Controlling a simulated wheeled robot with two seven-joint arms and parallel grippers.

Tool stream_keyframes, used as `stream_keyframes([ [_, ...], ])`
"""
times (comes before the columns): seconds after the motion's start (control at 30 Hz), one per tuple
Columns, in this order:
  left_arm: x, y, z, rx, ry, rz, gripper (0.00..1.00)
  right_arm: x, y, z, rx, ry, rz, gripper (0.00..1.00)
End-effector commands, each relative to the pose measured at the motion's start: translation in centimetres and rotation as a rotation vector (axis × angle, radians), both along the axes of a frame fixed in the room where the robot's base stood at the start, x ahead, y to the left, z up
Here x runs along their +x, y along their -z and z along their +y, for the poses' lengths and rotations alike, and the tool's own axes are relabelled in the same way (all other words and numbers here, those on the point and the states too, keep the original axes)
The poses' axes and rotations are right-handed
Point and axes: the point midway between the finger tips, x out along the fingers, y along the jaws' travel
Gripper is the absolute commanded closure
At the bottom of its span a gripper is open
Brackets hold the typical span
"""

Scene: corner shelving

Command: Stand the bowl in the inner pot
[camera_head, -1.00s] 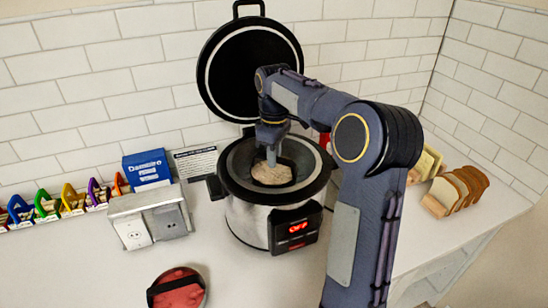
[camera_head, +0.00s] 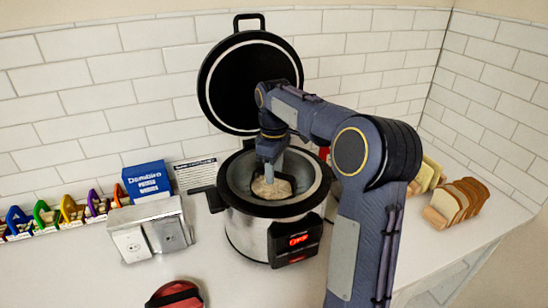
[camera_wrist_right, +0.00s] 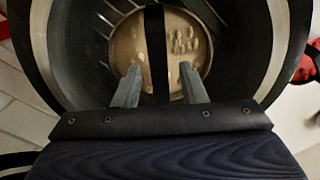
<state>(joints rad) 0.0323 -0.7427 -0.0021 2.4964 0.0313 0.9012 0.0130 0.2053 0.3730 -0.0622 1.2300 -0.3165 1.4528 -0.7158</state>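The bowl appears to be the round tan piece (camera_head: 271,188) with pale bumps, low inside the pot; it also shows in the right wrist view (camera_wrist_right: 126,45), with a black band across its middle. The inner pot (camera_head: 238,172) is the dark grey ribbed wall around it, inside a steel cooker (camera_head: 246,236). My right gripper (camera_head: 268,176) reaches down into the pot above the bowl. In the right wrist view its fingers (camera_wrist_right: 160,75) are apart, one each side of the band, with visible gaps. The bowl's underside is hidden. My left gripper is not in view.
The cooker's black lid (camera_head: 250,82) stands open behind. A red round container (camera_head: 176,293) with a black band is at the front edge. A blue box (camera_head: 147,181), a socket block (camera_head: 150,232), coloured clips (camera_head: 48,215) and sliced bread (camera_head: 458,203) stand around. The front counter is mostly clear.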

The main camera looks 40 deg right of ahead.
Motion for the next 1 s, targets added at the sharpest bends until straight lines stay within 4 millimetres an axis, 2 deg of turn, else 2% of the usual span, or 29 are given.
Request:
stream_keyframes([
  [0.5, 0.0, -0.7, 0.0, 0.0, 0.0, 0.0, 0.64, 0.1, -10.0, 0.0, -0.001, -0.001, -0.004, 0.62],
  [0.67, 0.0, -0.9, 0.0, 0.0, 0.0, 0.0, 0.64, 0.1, -11.5, 0.0, 0.0, 0.0, -0.004, 0.62],
  [0.87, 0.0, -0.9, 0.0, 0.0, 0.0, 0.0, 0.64, 0.0, -11.9, 0.0, 0.0, 0.001, -0.003, 0.62],
  [1.0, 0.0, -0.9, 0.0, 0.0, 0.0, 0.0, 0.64, -1.5, -12.1, 0.9, 0.017, 0.025, -0.038, 0.62],
])
